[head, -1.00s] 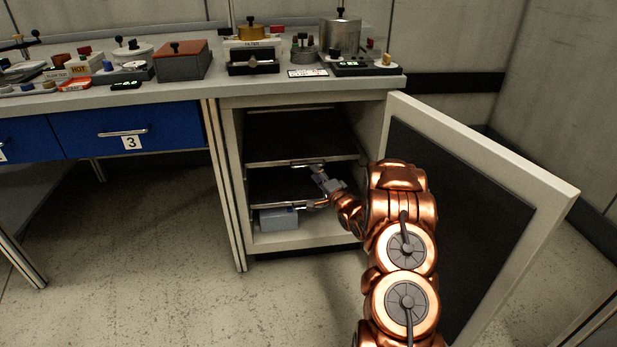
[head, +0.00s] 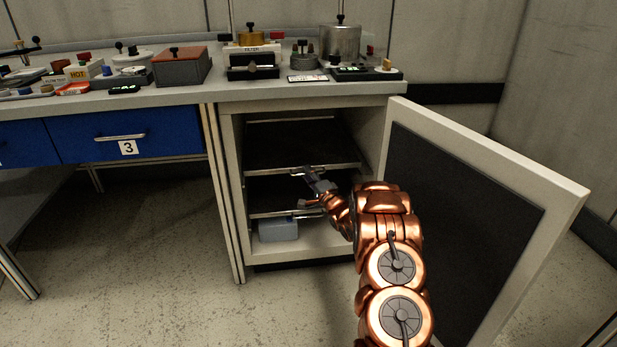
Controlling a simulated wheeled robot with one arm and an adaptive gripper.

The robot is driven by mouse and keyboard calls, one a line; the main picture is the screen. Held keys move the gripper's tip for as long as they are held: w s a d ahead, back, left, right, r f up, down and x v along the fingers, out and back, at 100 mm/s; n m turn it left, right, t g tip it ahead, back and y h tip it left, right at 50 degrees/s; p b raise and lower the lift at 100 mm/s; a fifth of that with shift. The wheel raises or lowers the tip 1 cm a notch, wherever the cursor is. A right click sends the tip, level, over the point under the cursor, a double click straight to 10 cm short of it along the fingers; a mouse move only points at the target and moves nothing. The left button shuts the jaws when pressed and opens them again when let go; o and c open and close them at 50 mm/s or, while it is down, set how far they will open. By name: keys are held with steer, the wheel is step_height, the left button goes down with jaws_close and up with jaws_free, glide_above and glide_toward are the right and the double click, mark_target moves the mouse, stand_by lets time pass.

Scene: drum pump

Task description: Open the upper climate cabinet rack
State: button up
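The climate cabinet (head: 230,150) stands under the right end of the bench, with its door (head: 565,200) swung wide open to the right. The upper rack (head: 290,140) is a dark shelf with a pale metal front bar and a small handle (head: 292,170) near the middle of that bar. The lower rack (head: 268,192) sits beneath it. My gripper (head: 309,173) is at the upper rack's handle, its fingertips touching or very close to it. The fingers are small and overlap the handle, so I cannot tell whether they are shut on it.
A grey-blue box (head: 278,229) stands on the cabinet floor below the lower rack. The bench top (head: 180,92) carries several devices. A blue drawer marked 3 (head: 75,140) is left of the cabinet. The floor (head: 150,260) in front is clear on the left.

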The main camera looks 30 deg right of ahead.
steer(key=shift+w, duration=0.15)
jaws_close()
stand_by(0.7)
